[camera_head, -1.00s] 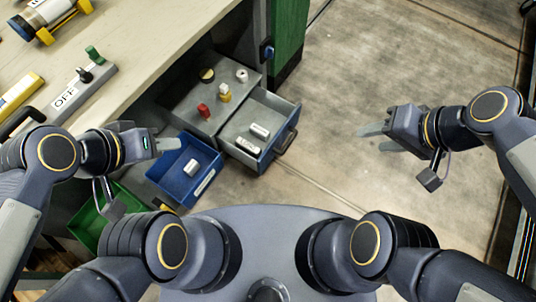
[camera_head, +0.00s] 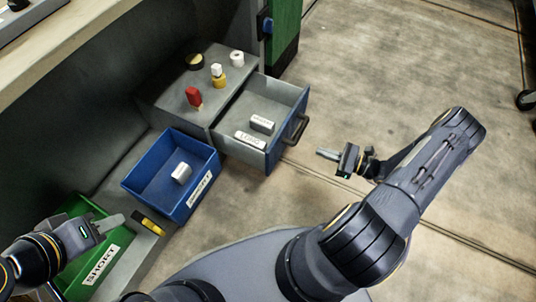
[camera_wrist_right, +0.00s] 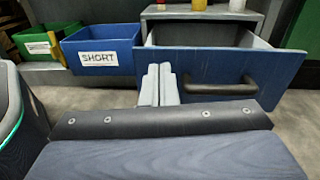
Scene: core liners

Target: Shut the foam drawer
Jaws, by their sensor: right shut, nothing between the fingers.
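The drawer (camera_head: 288,98) stands pulled out of a low grey cabinet (camera_head: 172,99).
A blue bin (camera_head: 208,192) with a white block stands left of the drawer. A green bin (camera_head: 88,208) stands farther left. Small red, white and yellow items stand on the cabinet top. A workbench edge (camera_head: 70,45) is upper left.

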